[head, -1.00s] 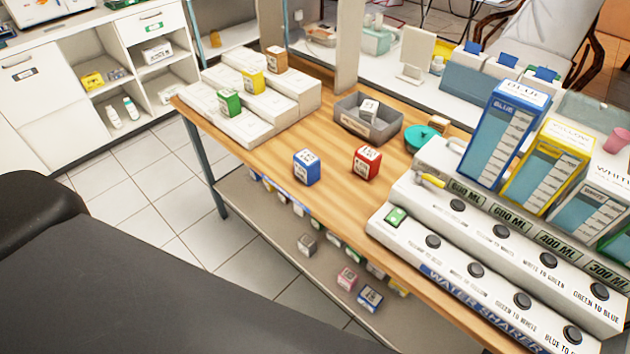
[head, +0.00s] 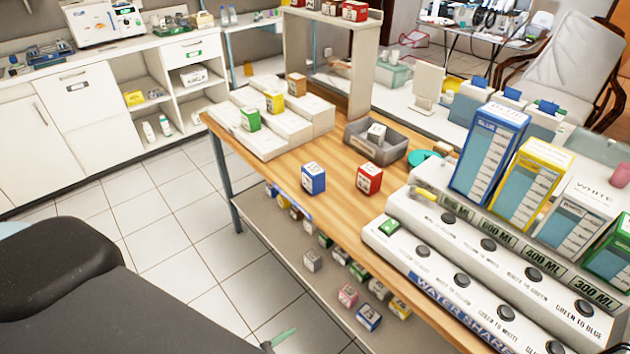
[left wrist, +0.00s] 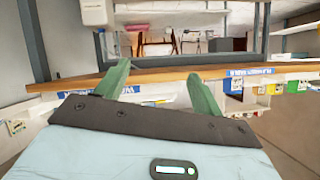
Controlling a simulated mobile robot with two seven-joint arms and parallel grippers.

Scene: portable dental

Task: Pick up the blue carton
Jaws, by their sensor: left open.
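The blue carton (head: 314,178), with a white top and label, stands upright on the wooden table in the head view, left of a red carton (head: 369,178). Another blue-and-white carton (head: 369,317) is on the shelf below the table. My left gripper's green fingertip (head: 283,337) just shows at the bottom of the head view, low and apart from the table carton. In the left wrist view my left gripper (left wrist: 162,88) is open with its two green fingers spread and nothing between them, facing the table edge. I cannot make out the table's blue carton there. My right gripper is not in view.
The wooden table (head: 345,215) has bare wood around the cartons. A grey tray (head: 362,143) lies behind them, and white steps (head: 265,145) with small cartons are at left. The white water-sharing machine (head: 440,255) fills the right.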

